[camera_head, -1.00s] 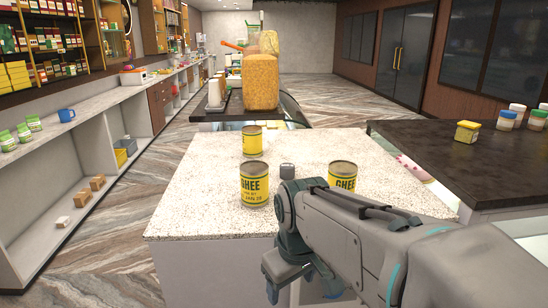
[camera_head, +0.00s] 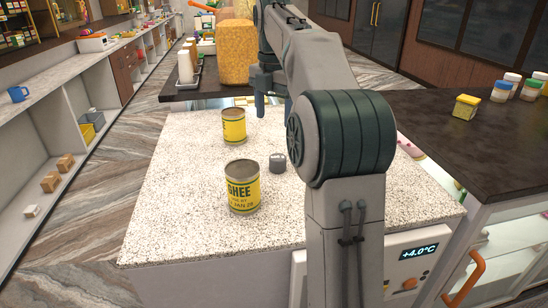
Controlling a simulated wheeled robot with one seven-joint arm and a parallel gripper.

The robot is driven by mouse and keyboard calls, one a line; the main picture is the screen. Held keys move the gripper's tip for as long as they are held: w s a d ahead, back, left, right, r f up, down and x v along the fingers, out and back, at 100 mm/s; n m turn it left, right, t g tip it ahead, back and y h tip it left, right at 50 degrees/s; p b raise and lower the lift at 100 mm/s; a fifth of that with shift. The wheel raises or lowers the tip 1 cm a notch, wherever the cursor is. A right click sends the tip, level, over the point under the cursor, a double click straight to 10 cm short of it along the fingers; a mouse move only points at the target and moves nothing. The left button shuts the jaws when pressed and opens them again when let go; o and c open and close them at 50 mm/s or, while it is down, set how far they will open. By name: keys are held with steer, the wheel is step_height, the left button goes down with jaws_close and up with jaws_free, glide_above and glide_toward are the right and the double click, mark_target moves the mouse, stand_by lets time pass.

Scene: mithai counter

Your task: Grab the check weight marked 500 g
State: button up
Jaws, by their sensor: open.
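A small grey metal weight (camera_head: 277,162) stands on the speckled white counter (camera_head: 180,215), just right of and behind the front ghee tin. Any marking on it is too small to read. My gripper (camera_head: 272,110) is open, with its fingers pointing down. It is above and beyond the weight in the picture, apart from it, and nothing shows between the fingers. My arm covers the counter to the right of the weight.
A yellow ghee tin (camera_head: 242,187) stands close left of the weight, and another tin (camera_head: 233,126) stands farther back. A large golden-filled jar (camera_head: 236,52) is behind. A dark counter (camera_head: 440,150) with small tubs lies at right.

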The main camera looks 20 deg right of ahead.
glide_above(278, 157)
steer(key=f, duration=0.4)
steer(key=f+b, duration=0.1)
steer(key=f, duration=0.2)
steer(key=shift+a+f, duration=0.2)
steer(key=shift+f, duration=0.15)
steer(key=shift+d+f+p, duration=0.15)
steer(key=shift+f+p, duration=0.2)
steer(key=shift+f, duration=2.6)
steer(key=c, duration=1.5)
